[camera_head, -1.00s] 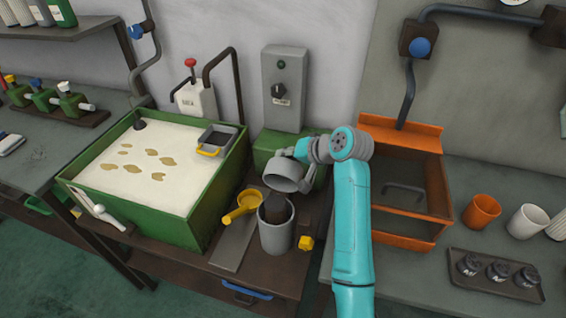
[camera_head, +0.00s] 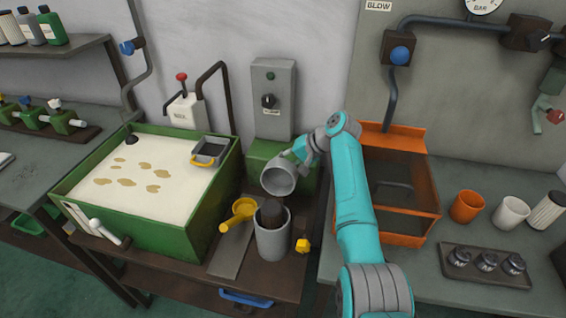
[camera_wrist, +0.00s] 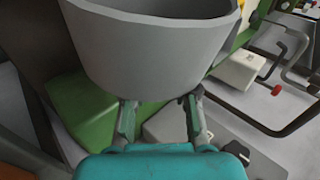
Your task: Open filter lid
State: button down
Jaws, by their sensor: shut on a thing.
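The filter lid is a grey, hollow cup (camera_head: 279,181), tilted, with its open mouth facing the camera in the head view. It is apart from and above the grey filter canister (camera_head: 272,240). The canister stands upright, open at the top, with a dark filter element (camera_head: 272,212) showing inside. My gripper (camera_head: 297,156) is at the lid's upper right edge in the head view, shut on it. In the wrist view the lid (camera_wrist: 150,50) fills the top, with the fingers of my gripper (camera_wrist: 160,108) at its lower side. The exact contact is partly hidden.
A green tub of pale liquid (camera_head: 130,175) stands left. A grey switch box (camera_head: 272,100) is behind. An orange-framed box (camera_head: 405,215) is right, behind my arm.

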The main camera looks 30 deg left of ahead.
jog(key=shift+s+d+f, duration=0.1)
jog(key=shift+f, duration=0.25)
jog(key=c, duration=0.9)
grip_release()
jog(key=shift+r, duration=0.15)
jog(key=shift+r, duration=0.1)
jog(key=shift+d+r, duration=0.25)
jog(key=v, duration=1.1)
jog(key=shift+d, duration=0.1)
